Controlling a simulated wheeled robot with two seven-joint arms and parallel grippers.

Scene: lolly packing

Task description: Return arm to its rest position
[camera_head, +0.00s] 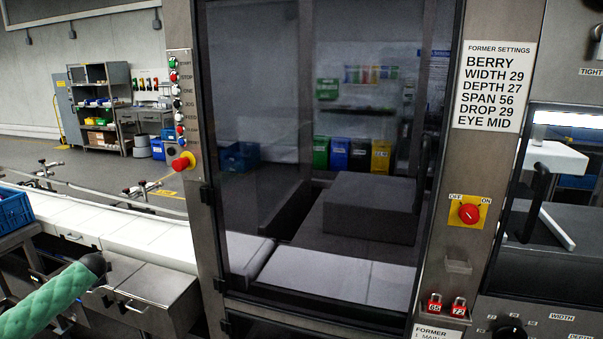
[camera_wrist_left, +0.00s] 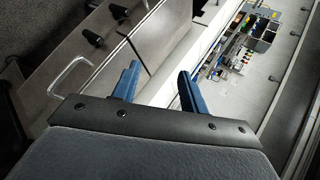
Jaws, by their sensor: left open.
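In the left wrist view my left gripper (camera_wrist_left: 158,88) is open, its two blue fingers apart with nothing between them. In the head view a green padded part of my left arm (camera_head: 45,304) comes in at the lower left, ending in a dark joint in front of the grey drawers. The fingers cannot be made out there. My right gripper is in neither view.
A machine with a dark glass door (camera_head: 320,150) stands in the middle. A white conveyor (camera_head: 100,228) runs into it from the left. A blue crate (camera_head: 14,210) sits at the left edge. A red rotary switch (camera_head: 468,213) is on the right post.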

